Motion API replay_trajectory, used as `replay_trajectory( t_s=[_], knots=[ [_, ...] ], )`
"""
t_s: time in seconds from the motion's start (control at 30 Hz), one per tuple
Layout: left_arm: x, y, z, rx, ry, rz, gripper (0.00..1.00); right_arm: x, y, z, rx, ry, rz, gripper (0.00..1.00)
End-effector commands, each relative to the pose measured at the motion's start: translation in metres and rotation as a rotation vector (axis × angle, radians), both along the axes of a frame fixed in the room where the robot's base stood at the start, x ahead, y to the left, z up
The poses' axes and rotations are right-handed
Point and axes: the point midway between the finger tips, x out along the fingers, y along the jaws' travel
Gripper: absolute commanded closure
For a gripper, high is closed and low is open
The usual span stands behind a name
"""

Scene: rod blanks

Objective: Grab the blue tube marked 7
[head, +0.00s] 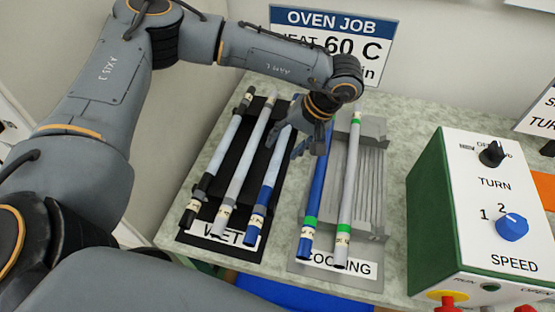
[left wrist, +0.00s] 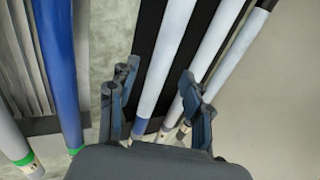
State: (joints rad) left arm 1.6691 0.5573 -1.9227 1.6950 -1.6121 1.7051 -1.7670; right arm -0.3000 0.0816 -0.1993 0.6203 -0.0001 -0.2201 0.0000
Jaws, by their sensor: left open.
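My left gripper (head: 308,148) is open above the far part of the tubes, between the two racks. In the left wrist view its fingers (left wrist: 158,105) stand either side of a pale-blue tube (left wrist: 168,52) with a darker blue end, apparently the rightmost one on the black WET rack; contact is unclear. In the head view this tube's blue near part (head: 266,188) shows. A full blue tube (head: 316,195) with a green band lies on the grey COOLING rack (head: 372,190). The tube labels are too small to read, so I cannot tell which is marked 7. My right gripper is not in view.
A grey-white tube (head: 242,170) and a black-ended pale tube (head: 218,160) share the WET rack (head: 222,245). A white tube (head: 348,195) with green bands lies beside the blue one. A green control box (head: 425,215) stands right; an OVEN JOB sign (head: 375,45) stands behind.

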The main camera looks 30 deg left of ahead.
Motion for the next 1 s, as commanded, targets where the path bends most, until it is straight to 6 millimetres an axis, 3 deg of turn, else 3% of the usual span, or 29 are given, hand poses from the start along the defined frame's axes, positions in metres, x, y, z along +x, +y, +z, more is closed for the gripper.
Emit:
replay_trajectory(
  t_s=[0.07,0.3,0.57,1.0],
  knots=[
    [-0.0017,0.0040,-0.0131,0.000,0.001,0.000,0.51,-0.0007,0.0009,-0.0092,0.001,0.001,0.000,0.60],
    [-0.0021,0.0052,-0.0130,0.000,0.000,-0.001,0.51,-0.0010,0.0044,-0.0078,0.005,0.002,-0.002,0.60],
    [-0.0021,0.0051,-0.0129,0.000,0.000,-0.001,1.00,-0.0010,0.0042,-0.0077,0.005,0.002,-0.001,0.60],
    [-0.0020,0.0050,-0.0051,-0.001,0.000,-0.001,1.00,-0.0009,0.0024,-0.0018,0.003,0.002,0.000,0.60]
  ],
)
